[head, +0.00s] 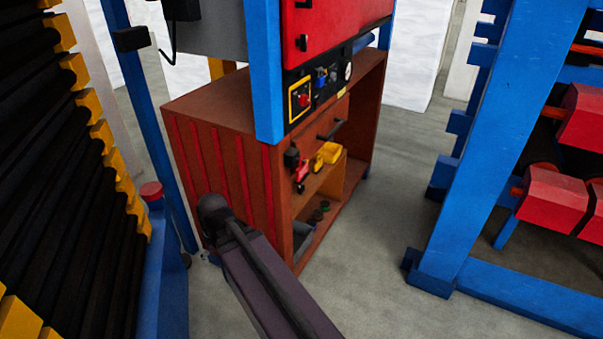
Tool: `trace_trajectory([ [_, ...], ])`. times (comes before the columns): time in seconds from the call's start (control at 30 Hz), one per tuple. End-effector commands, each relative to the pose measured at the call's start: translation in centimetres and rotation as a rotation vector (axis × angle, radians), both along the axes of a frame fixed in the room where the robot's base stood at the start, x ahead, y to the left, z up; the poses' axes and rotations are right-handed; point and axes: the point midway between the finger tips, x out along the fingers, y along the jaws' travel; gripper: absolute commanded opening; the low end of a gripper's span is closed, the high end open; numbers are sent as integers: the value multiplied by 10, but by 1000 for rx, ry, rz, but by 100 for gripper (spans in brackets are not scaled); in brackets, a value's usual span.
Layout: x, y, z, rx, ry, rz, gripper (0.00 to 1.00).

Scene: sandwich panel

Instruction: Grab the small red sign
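I cannot make out a small red sign for certain. A small red piece (301,170) shows at the left end of the shelf in the brown cabinet (215,105), just beside a small black object (291,158). It is too small to tell whether it is a sign. My dark arm link reaches in from the bottom edge to a rounded joint in front of the cabinet's left side. My gripper cannot be made out, so I cannot tell its place relative to the red piece.
Yellow items (328,153) lie on the same shelf; small dark things (321,208) lie below. A blue post (265,70) and red panel (325,30) stand above the cabinet. Blue racks (510,130) stand right, black-and-yellow stacks (60,180) left. Grey floor (385,220) between is clear.

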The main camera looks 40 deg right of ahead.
Motion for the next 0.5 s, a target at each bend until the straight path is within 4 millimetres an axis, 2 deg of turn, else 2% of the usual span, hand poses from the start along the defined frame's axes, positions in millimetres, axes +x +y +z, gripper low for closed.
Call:
trace_trajectory([
  [0.27,31,-46,3,174,-15,-366,91],
  [0.5,55,-97,11,356,-15,-719,91],
])
